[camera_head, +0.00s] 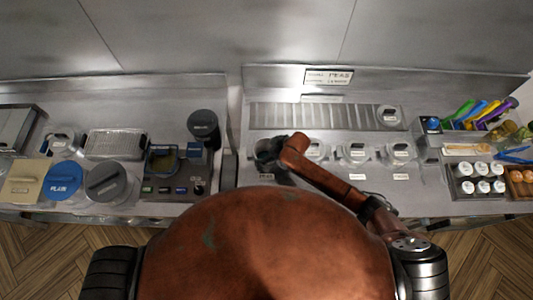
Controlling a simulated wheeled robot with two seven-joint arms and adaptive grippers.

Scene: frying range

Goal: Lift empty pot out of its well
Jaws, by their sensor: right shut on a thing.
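My right arm reaches up and left across the right-hand counter, and its gripper (271,152) is at the leftmost well of the front row. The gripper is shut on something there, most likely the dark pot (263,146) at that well. The wrist hides much of the pot, so I cannot tell whether it sits in the well or is raised. My left gripper is not in view.
Lidded pots (357,151) stand to the right of my gripper in the same row. A PEAS sign (328,76) stands behind. A dark cylinder (203,125) and a fryer (163,160) stand on the left counter. A gap (234,120) separates the counters.

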